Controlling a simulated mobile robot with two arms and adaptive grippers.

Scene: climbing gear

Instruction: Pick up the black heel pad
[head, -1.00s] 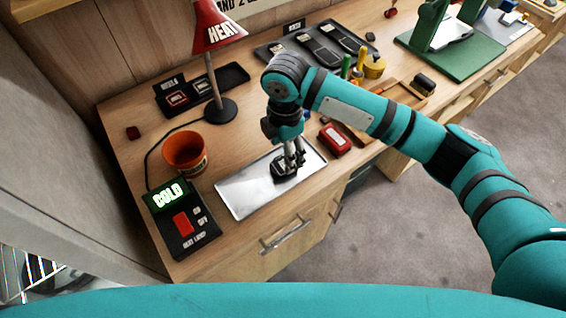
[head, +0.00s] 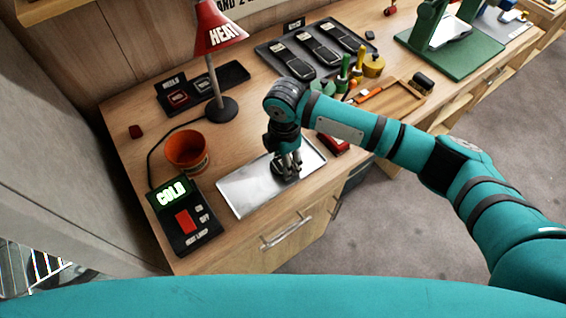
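The black heel pad (head: 278,169) appears as a small dark piece on the silver metal tray (head: 240,195), toward its right end. My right gripper (head: 287,172) points down over it, with its fingers at the pad. The fingers hide much of the pad, and I cannot tell whether they are closed on it or whether it touches the tray. My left gripper is not in view.
A red-orange cup (head: 187,152) and a heat-lamp control box reading COLD (head: 186,222) stand left of the tray. The red HEAT lamp (head: 219,35) stands behind. A red block (head: 333,143) is partly hidden under my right arm. Tools lie farther right.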

